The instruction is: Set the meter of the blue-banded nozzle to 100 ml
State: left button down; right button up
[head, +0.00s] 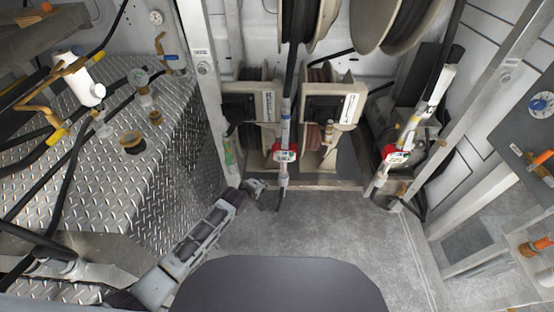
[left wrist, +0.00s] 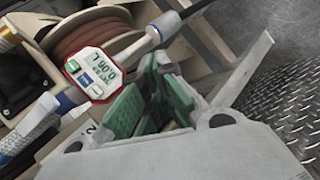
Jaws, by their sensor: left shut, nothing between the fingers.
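The blue-banded nozzle hangs upright in front of the left hose reel in the head view, with its red-framed white meter (head: 285,153) near its lower part. In the left wrist view the meter (left wrist: 93,74) is close, turned upside down, and its display appears to read 0.06 L. It has a blue and a green button, and a blue band (left wrist: 66,102) shows on the nozzle beside it. My left gripper (head: 260,187) is shut and empty, just left of and below the meter; its green finger pads (left wrist: 160,88) are apart from the meter. My right gripper is not in view.
A second nozzle with a red meter (head: 397,156) hangs at the right. Two small hose reels in beige frames (head: 335,97) stand behind. A diamond-plate tank (head: 180,150) with valves stands left. The grey floor (head: 330,225) in front is clear.

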pick_arm(q)
jog(key=s+d+r+n+h+b, duration=0.1)
jog(key=d+r+n+b, duration=0.1)
jog(key=d+r, duration=0.4)
jog(key=shift+s+d+h+b, duration=0.25)
jog(key=shift+d+h+b, duration=0.1)
jog(key=shift+d+h, duration=0.1)
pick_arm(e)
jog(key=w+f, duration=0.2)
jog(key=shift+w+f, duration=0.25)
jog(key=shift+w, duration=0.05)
pick_arm(q)
jog(key=shift+r, duration=0.1)
jog(key=shift+w, duration=0.1)
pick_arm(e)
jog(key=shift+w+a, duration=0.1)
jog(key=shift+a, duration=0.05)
